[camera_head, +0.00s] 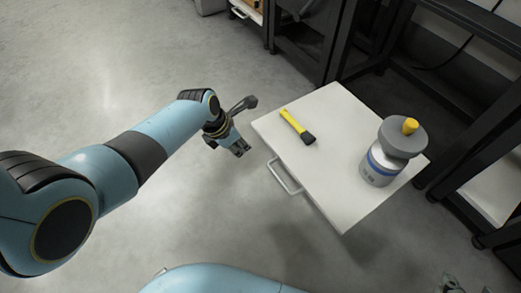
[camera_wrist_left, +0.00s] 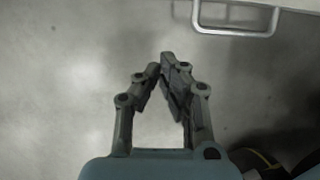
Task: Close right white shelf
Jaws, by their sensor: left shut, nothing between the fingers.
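The white shelf (camera_head: 325,180) sticks out from the dark frame on the right, its flat top facing up. Its metal handle (camera_head: 284,178) is on its left front edge. The handle also shows at the top right of the left wrist view (camera_wrist_left: 235,32). My left gripper (camera_head: 241,149) is shut and empty, left of the shelf's front edge and apart from the handle. In the left wrist view its fingertips (camera_wrist_left: 168,68) come together over the floor, below and left of the handle. A small grey part at the head view's bottom right edge may be my right gripper; its fingers cannot be made out.
A yellow-handled brush (camera_head: 297,126) lies on the shelf. A white and blue container (camera_head: 379,166) with a grey disc (camera_head: 403,138) and yellow knob on top stands near its far right corner. Dark metal frames (camera_head: 470,125) stand behind and right. The grey floor at left is clear.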

